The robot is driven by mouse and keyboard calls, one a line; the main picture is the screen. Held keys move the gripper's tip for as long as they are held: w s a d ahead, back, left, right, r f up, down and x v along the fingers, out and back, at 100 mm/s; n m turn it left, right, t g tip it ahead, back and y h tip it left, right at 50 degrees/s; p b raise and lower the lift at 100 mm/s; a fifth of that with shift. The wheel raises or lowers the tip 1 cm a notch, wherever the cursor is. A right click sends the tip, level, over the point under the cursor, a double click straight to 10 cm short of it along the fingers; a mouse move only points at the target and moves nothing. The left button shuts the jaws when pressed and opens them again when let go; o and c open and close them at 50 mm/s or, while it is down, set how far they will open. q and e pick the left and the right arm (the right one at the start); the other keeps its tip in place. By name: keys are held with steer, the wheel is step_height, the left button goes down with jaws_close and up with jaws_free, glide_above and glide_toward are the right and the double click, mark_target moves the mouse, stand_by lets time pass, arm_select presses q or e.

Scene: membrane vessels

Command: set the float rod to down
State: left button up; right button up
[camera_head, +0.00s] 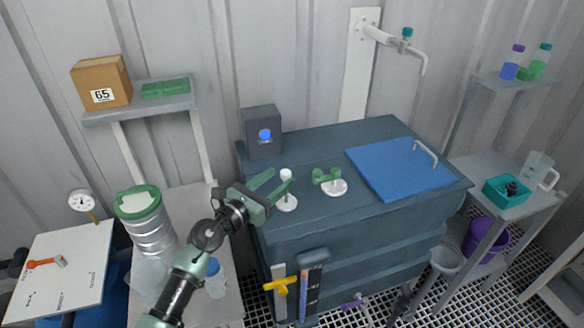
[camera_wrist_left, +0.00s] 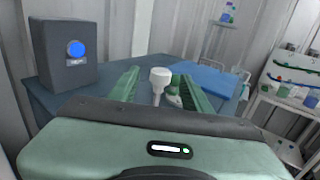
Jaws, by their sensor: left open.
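The float rod (camera_head: 286,175) is a short upright white rod with a rounded knob, standing on a round white base on the dark blue tank top (camera_head: 310,150). In the left wrist view the knob (camera_wrist_left: 160,74) shows between my two green fingers. My left gripper (camera_head: 279,178) is open, with its fingers reaching toward the rod from the left. Whether either finger touches the rod cannot be told. Part of the rod's stem is hidden behind a finger in the head view. My right gripper is not in view.
A green-handled fitting (camera_head: 326,176) on a white base stands just right of the rod. A grey box with a blue light (camera_head: 263,132) stands behind. A blue lid (camera_head: 397,168) lies to the right. A yellow valve handle (camera_head: 280,285) is on the tank front.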

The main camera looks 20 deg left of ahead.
mark_target(289, 171)
arm_select(q)
steer(key=x, duration=0.7)
steer(key=shift+s, duration=0.1)
jaws_close()
stand_by(1.2)
